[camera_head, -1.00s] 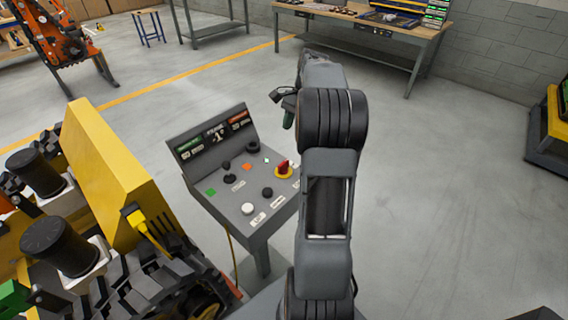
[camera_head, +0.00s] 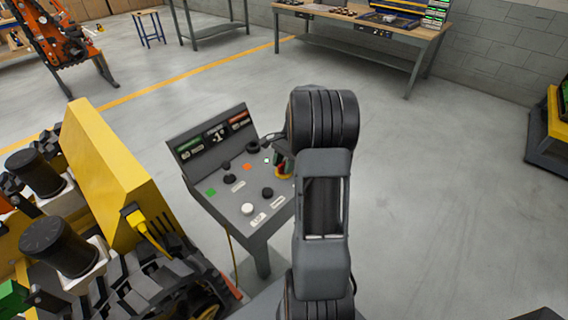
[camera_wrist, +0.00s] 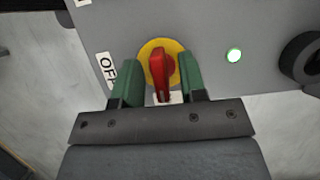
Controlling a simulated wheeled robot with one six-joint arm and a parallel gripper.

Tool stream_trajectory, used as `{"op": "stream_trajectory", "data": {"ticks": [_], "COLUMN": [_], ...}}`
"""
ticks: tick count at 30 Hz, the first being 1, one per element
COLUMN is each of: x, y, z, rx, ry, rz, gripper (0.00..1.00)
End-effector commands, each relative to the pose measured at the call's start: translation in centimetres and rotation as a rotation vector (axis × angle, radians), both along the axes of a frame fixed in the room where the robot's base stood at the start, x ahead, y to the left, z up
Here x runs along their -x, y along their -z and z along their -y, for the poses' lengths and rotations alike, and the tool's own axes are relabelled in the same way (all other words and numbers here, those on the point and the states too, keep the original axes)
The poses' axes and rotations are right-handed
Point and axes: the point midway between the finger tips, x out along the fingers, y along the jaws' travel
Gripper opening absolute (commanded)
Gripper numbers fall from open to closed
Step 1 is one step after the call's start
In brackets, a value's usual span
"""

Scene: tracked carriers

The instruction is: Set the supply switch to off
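The supply switch is a red rotary handle (camera_wrist: 158,68) on a yellow round plate (camera_wrist: 174,46), set in the grey control panel (camera_wrist: 215,22). In the wrist view the handle points roughly up and down, and an "OFF" label (camera_wrist: 106,68) lies to its left. A second label below the handle is mostly hidden. My gripper (camera_wrist: 160,80) has its two green fingers apart, one on each side of the handle, with small gaps visible. In the head view my gripper (camera_head: 284,165) is at the panel's right edge, partly hidden by my arm.
The panel (camera_head: 222,204) also carries black knobs (camera_head: 267,192), a white button (camera_head: 247,209) and a display (camera_head: 214,135). A yellow tracked machine (camera_head: 115,170) stands close on the left.

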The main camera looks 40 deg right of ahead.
Motion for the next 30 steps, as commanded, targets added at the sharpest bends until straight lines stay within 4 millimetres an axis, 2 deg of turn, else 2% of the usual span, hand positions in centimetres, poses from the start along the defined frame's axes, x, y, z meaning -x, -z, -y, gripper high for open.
{"op": "stream_trajectory", "data": {"ticks": [8,20,30], "x": [0.01,0.01,-0.02], "y": [0.08,0.06,0.00], "z": [-0.06,-0.04,-0.03], "rx": [-0.001,-0.001,0.000], "ry": [0.000,0.000,-0.023], "rz": [0.000,0.000,0.000], "gripper": [0.38,0.00,0.00]}}
